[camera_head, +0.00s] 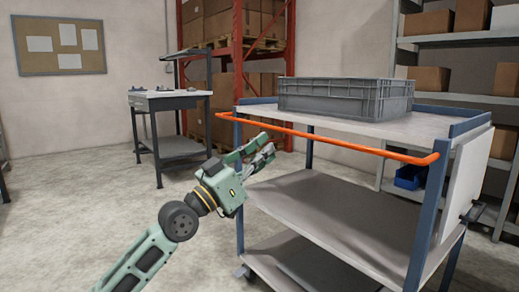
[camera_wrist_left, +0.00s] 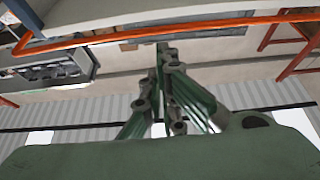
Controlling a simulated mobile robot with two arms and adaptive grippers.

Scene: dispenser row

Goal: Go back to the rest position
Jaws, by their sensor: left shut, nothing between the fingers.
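My left gripper (camera_head: 266,152) is in front of the cart (camera_head: 330,211), near the left end of its orange handle bar (camera_head: 335,141). Its fingers point up and to the right, below the bar. In the left wrist view the gripper's fingers (camera_wrist_left: 163,60) come together at the tips, with nothing between them. The orange bar (camera_wrist_left: 130,34) crosses the top of that view. My right gripper is in neither view.
A grey crate (camera_head: 345,98) stands on the cart's top. A workbench (camera_head: 170,101) stands at the back left. A red rack (camera_head: 238,60) with boxes is behind, and grey shelving (camera_head: 460,40) is at the right. The floor (camera_head: 60,210) at the left is clear.

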